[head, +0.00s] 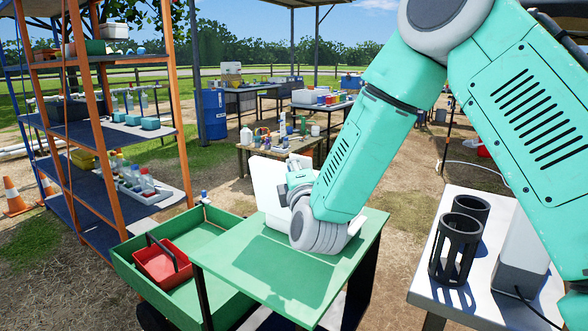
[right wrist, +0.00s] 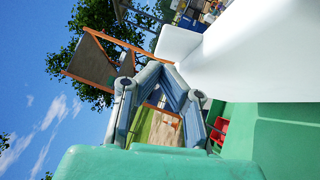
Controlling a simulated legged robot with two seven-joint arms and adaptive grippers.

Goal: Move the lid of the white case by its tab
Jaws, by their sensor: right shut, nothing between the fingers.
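The white case (head: 268,184) is on the green cart top, with a white panel standing upright, apparently its raised lid. My right arm covers much of it. In the right wrist view a large white surface of the case (right wrist: 245,50) fills the upper right. My right gripper (head: 296,180) is beside the panel, on its right. Its fingers (right wrist: 157,68) are shut and empty, close to the white edge; I cannot tell whether they touch it. I cannot make out the tab. My left gripper is not in view.
The green cart top (head: 300,285) is clear in front. A green drawer (head: 190,290) at its left holds a red carrier (head: 160,262). An orange-framed shelf (head: 175,100) stands left. Black cylindrical holders (head: 455,250) stand on a white table (head: 480,300) at right.

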